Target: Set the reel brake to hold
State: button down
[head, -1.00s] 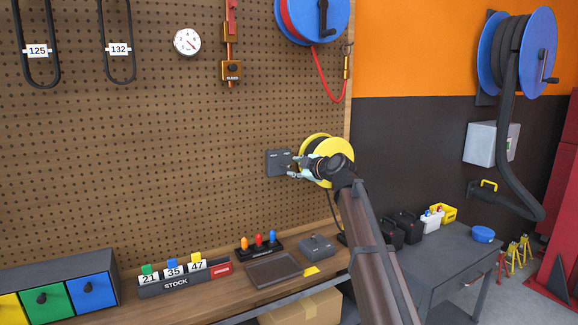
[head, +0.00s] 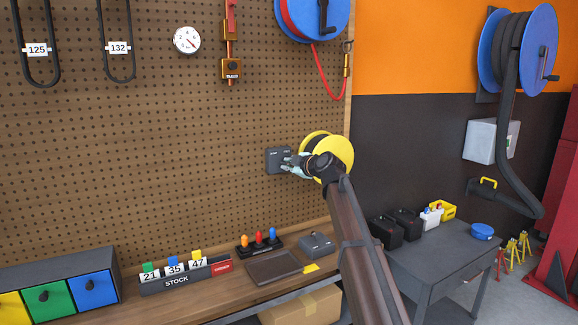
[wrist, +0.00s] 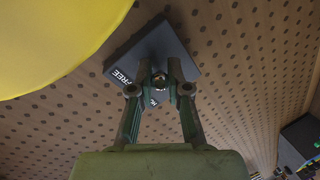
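The reel brake is a small dark grey box (head: 276,160) on the pegboard, beside a yellow reel (head: 338,151). In the wrist view the box (wrist: 178,43) shows the word FREE on its left part; a second label is mostly hidden behind my fingers. My gripper (head: 288,163) is at the box's right side. The lever behind the knob is hidden.
The yellow reel (wrist: 50,40) is close to the left of my fingers in the wrist view. Below is a bench with a stock rack (head: 178,280), a tray (head: 273,268) and a grey box (head: 317,244). A red hose (head: 325,75) hangs above the reel.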

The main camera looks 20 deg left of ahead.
jog(key=shift+s+a+m+t+h+p, duration=0.1)
jog(key=shift+s+m+t+h+p, duration=0.1)
jog(key=shift+m+t+h+p, duration=0.15)
jog(key=shift+s+a+r+m+t+h+p, duration=0.1)
jog(key=shift+s+m+t+h+p, duration=0.1)
jog(key=shift+m+t+h+p, duration=0.45)
jog(key=shift+s+a+r+m+t+h+p, duration=0.1)
jog(key=shift+s+m+t+h+p, duration=0.1)
jog(key=shift+m+t+h+p, duration=0.35)
jog(key=m+t+h+b, duration=0.1)
jog(key=m+h+b, duration=0.1)
jog(key=a+m+t+h+b, duration=0.1)
jog(key=m+h+b, duration=0.1)
jog(key=h, duration=0.1)
jog(key=s+m+t+h+b, duration=0.1)
jog(key=m+h+b, duration=0.1)
jog(key=shift+a+f+m+t+h, duration=0.25)
jog(key=shift+a, duration=0.05)
jog(key=shift+s, duration=0.1)
